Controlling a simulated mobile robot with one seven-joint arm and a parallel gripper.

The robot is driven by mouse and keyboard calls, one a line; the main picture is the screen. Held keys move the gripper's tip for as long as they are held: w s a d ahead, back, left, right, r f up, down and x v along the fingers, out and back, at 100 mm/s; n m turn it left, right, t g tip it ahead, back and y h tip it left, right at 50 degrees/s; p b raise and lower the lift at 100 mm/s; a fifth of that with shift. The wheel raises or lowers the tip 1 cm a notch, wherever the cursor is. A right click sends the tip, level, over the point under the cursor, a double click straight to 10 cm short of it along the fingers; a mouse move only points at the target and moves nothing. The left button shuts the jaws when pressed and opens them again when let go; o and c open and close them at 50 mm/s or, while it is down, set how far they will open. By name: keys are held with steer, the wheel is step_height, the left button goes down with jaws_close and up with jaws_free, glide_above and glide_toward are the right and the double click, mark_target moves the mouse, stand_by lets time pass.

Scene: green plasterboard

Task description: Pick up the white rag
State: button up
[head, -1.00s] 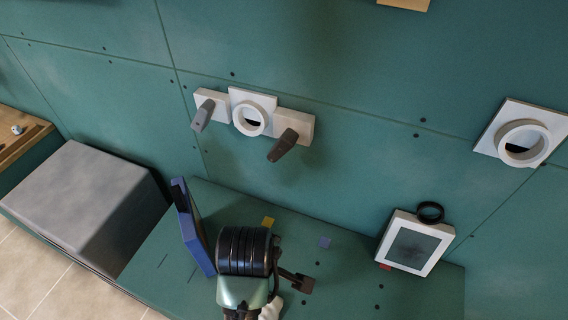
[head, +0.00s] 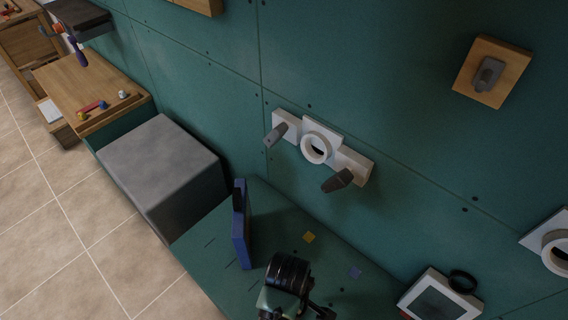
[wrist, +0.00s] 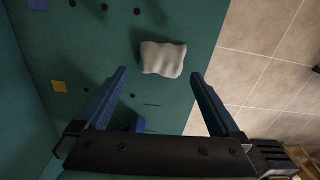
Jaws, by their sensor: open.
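The white rag (wrist: 163,58) lies crumpled on the green bench top (wrist: 185,20), close to the bench edge, in the wrist view. My gripper (wrist: 160,76) is open and empty, its two blue fingers spread wide. The rag shows beyond the fingertips, between their lines, and apart from both fingers. In the head view I cannot see the rag; my arm shows at the bottom, over the bench.
A blue upright panel (head: 241,225) stands on the bench beside my arm. A grey box (head: 160,165) is left of the bench. A white framed box (head: 440,298) stands at the right. Wall handles (head: 338,181) stick out above. Tiled floor (wrist: 265,60) lies past the edge.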

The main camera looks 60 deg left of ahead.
steer(key=shift+s+a+f+p, duration=0.1)
steer(key=shift+s+f+p, duration=0.05)
steer(key=shift+f, duration=1.15)
steer(key=shift+s+a+f+p, duration=0.1)
steer(key=shift+s+f+p, duration=0.05)
steer(key=shift+f, duration=1.15)
steer(key=c, duration=1.3)
